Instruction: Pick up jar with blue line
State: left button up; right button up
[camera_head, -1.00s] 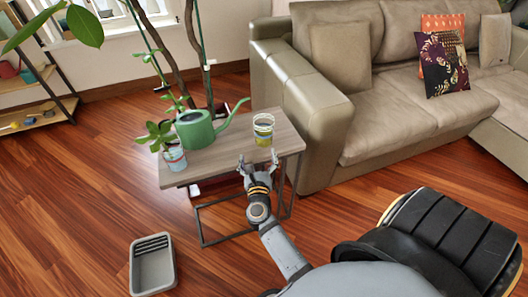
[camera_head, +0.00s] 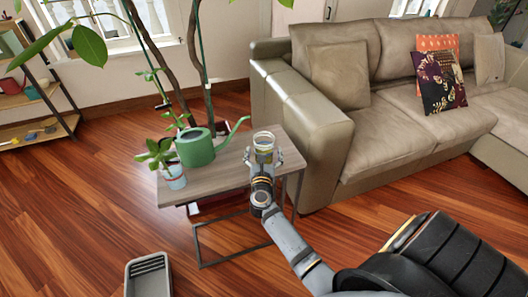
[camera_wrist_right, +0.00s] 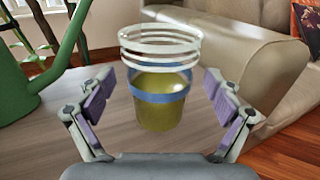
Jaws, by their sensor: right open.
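The jar with the blue line (camera_head: 264,143) stands upright near the right end of the small side table (camera_head: 215,181). In the right wrist view the jar (camera_wrist_right: 161,88) is clear glass with white rings at the top, a blue band and yellowish contents. My right gripper (camera_head: 262,160) is open, and in the right wrist view its fingers (camera_wrist_right: 162,95) are spread to the left and right of the jar. A gap shows between each finger and the jar. The jar's lower part is hidden by my gripper in the head view. My left gripper is not in view.
A green watering can (camera_head: 196,148) and a small potted plant (camera_head: 173,176) stand on the table left of the jar. The beige sofa (camera_head: 325,140) is close on the right. A grey tray (camera_head: 148,276) lies on the floor.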

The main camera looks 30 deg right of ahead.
jog(key=shift+x, duration=1.05)
jog(key=shift+c, duration=0.5)
jog(key=c, duration=1.1)
jog(key=shift+r, duration=0.35)
jog(key=shift+c, duration=0.2)
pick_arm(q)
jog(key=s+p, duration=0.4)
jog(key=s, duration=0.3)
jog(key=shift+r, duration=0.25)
pick_arm(e)
notch_tip(320, 180, up, 9)
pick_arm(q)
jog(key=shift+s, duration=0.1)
pick_arm(e)
jog(key=shift+r, duration=0.15)
